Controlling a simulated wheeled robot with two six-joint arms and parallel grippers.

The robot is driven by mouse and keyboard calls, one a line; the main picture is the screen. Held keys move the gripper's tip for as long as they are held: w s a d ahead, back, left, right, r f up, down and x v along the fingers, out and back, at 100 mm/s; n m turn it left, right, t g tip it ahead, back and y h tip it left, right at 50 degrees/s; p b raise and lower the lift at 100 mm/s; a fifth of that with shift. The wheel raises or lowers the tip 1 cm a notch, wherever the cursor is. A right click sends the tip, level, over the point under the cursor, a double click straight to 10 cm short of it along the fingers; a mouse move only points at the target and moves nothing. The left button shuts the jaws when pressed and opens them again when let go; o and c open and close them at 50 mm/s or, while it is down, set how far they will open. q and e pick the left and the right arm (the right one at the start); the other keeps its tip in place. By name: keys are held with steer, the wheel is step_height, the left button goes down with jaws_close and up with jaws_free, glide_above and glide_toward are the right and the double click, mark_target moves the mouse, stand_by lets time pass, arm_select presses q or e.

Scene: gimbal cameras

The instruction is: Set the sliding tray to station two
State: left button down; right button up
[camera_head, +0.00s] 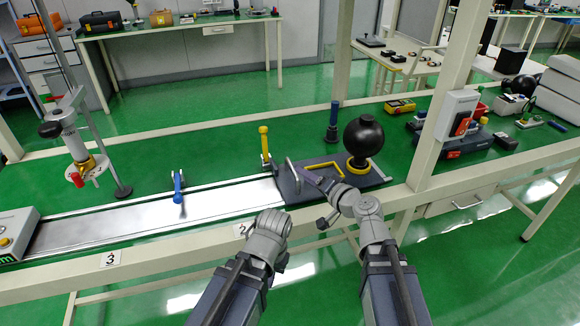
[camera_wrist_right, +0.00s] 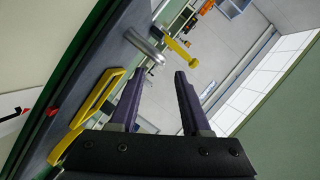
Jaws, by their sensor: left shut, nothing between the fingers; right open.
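The dark sliding tray (camera_head: 330,186) sits at the right end of the silver rail (camera_head: 140,212). It carries a black ball (camera_head: 364,137) on a yellow ring, a yellow handle (camera_head: 325,168) and an upright metal loop (camera_head: 292,176). A yellow lever (camera_head: 264,145) stands at the tray's left edge, and a blue lever (camera_head: 178,187) farther left. The "2" label (camera_head: 242,229) is partly hidden by my left gripper (camera_head: 272,222), shut and empty at the rail's front edge. My right gripper (camera_wrist_right: 158,72) is open over the tray; the metal loop (camera_wrist_right: 145,46) shows just beyond its fingertips, apparently not between them.
A "3" label (camera_head: 110,258) marks the front beam farther left. A control box (camera_head: 17,232) ends the rail at left. A clamp-like device (camera_head: 74,145) stands behind the rail, and a dark blue post (camera_head: 333,122) behind the tray. A cream upright (camera_head: 440,100) rises at right.

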mark_target(292, 166)
steer(key=b+x, duration=0.1)
steer(key=x, duration=0.6)
steer(key=shift+w+a+f+b, duration=0.1)
steer(key=shift+w+a+b, duration=0.1)
steer(key=shift+w+b, duration=0.1)
steer(key=shift+c, duration=0.3)
jaws_close()
stand_by(0.8)
